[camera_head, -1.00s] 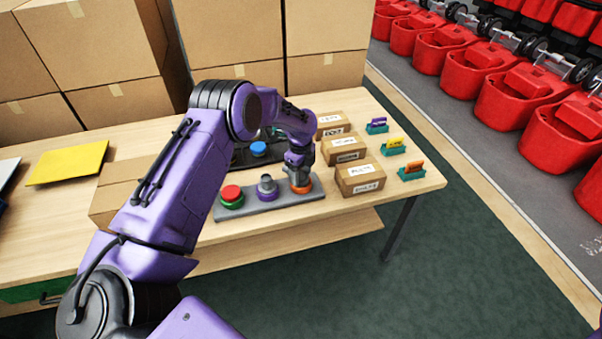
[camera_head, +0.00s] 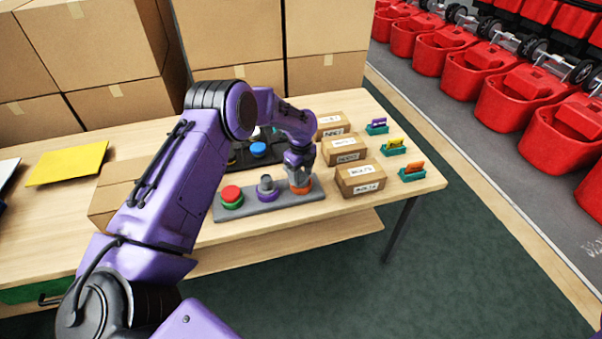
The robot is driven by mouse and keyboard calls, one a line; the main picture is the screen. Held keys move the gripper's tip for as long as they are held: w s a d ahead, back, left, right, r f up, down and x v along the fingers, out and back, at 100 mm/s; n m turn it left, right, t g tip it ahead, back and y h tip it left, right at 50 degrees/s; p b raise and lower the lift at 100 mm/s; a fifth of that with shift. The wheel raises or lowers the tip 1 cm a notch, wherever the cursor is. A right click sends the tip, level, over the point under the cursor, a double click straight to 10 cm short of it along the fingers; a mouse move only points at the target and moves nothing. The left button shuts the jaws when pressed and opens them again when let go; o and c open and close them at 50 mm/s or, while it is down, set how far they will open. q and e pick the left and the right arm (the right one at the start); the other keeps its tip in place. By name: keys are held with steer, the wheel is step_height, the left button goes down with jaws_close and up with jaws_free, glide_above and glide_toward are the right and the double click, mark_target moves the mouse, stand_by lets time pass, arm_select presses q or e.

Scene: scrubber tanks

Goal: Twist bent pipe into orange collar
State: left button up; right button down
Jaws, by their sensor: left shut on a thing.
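The orange collar (camera_head: 301,188) sits at the right end of a grey base (camera_head: 270,203) on the table. My left gripper (camera_head: 299,178) points down right above the collar. It is shut on the bent pipe, which is mostly hidden by the fingers; I cannot tell how deep it sits in the collar. On the same base a grey pipe piece stands in a purple collar (camera_head: 267,195), and a red cap (camera_head: 231,193) sits on a green collar (camera_head: 232,203). My right gripper is not in view.
Small labelled boxes (camera_head: 360,178) stand right of the base, with coloured clips in teal holders (camera_head: 412,173) beyond. A dark base with a blue cap (camera_head: 258,149) lies behind my forearm. Large cartons (camera_head: 235,35) stand behind the table.

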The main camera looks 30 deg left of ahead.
arm_select(q)
steer(key=shift+s+a+f, duration=0.1)
steer(key=shift+s+f, duration=0.2)
steer(key=shift+f, duration=0.15)
steer(key=o, duration=1.4)
steer(key=shift+f, duration=0.1)
steer(key=shift+w+a+f, duration=0.2)
steer(key=shift+w+a, duration=0.05)
steer(key=shift+w, duration=0.1)
steer(key=shift+o, duration=0.2)
steer(key=shift+d+r, duration=0.15)
steer(key=shift+r, duration=0.1)
steer(key=shift+o, duration=0.8)
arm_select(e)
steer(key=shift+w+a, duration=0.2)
arm_select(q)
steer(key=shift+w, duration=0.1)
steer(key=shift+r, duration=0.1)
